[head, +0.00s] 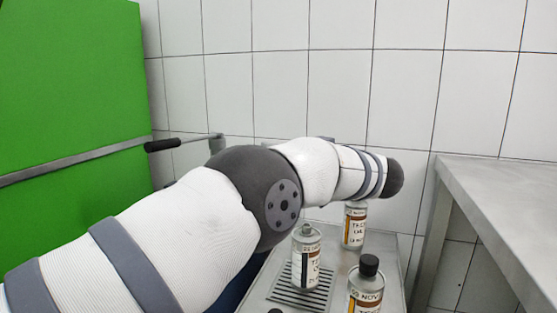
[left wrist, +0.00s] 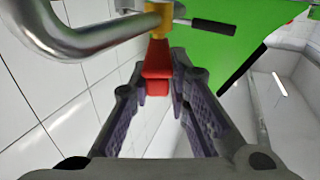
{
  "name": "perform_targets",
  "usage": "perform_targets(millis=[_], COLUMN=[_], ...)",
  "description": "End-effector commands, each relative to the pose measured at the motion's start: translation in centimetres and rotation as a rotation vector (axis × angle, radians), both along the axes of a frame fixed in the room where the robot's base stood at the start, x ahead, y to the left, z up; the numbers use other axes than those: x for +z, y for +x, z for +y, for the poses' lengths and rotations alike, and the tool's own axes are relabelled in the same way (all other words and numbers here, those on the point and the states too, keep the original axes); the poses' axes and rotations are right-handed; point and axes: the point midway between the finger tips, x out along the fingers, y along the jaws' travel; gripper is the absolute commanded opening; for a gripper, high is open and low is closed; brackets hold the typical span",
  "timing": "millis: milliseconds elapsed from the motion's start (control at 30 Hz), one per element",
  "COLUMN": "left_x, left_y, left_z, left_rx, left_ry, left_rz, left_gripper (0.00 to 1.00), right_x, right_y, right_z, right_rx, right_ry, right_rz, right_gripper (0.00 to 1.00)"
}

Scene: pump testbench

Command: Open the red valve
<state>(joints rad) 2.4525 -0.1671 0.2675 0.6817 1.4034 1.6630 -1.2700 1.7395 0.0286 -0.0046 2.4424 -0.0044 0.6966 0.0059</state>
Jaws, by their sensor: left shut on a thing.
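The red valve handle (left wrist: 157,62) shows in the left wrist view, below a brass fitting (left wrist: 160,20) on a bent silver pipe (left wrist: 75,40). My left gripper (left wrist: 158,80) has its purple-padded fingers on both sides of the red handle and is shut on it. In the head view my left arm comes in from the left and stretches across the middle; its gripper and the red valve are hidden there. My right gripper is not in view.
Several labelled bottles, one in front (head: 368,285), stand on a metal cart (head: 395,250) below my arm. A metal table (head: 500,185) is at the right. A green panel (head: 70,90) and a black-gripped bar (head: 163,146) are at the left, before a tiled wall.

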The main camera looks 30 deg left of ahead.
Motion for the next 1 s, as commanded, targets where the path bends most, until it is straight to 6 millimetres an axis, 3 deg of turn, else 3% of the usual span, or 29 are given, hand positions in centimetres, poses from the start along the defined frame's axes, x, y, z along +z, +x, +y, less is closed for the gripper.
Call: perform_targets(millis=[433,467,533,833,1000], left_x=[0.4,0.4,0.4,0.2,0.2], left_y=[0.2,0.2,0.2,0.1,-0.5], left_z=[0.1,0.1,0.1,-0.2,-3.3], left_rx=[-0.001,-0.001,0.0,0.001,-0.001], left_ry=[0.003,0.003,0.003,0.002,0.002], left_rz=[-0.009,-0.01,-0.009,-0.005,-0.006], left_gripper=[0.0,0.21,0.35,0.35,0.35], right_x=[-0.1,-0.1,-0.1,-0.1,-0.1], right_y=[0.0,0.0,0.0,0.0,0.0], right_z=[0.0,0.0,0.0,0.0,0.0], right_rx=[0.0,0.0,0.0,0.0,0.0], right_ry=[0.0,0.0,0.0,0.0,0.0], right_rz=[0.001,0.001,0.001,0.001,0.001], right_gripper=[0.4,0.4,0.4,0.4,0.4])
